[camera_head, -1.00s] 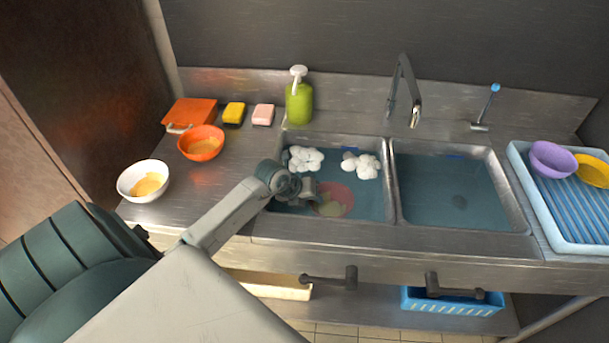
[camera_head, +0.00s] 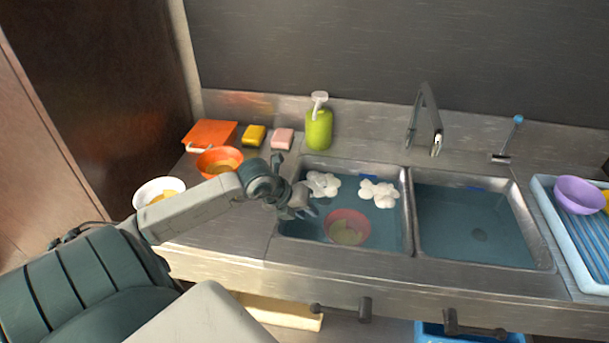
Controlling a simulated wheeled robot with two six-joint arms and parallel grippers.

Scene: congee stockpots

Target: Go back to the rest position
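My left gripper (camera_head: 294,192) is above the left edge of the left sink basin (camera_head: 393,244). Its fingers look spread apart with nothing between them. My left arm comes in from the lower left and hides part of the white bowl and the orange bowl. A pinkish-red bowl (camera_head: 360,218) with yellowish contents sits in the water of the left basin, apart from the gripper. My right gripper is not in the picture.
White foam clumps (camera_head: 378,193) float in the left basin. An orange bowl (camera_head: 230,156) and a white bowl (camera_head: 149,190) stand on the left counter. A green soap bottle (camera_head: 319,130) and a faucet (camera_head: 430,112) stand behind the basins. A rack (camera_head: 547,197) with a purple bowl (camera_head: 580,193) is at right.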

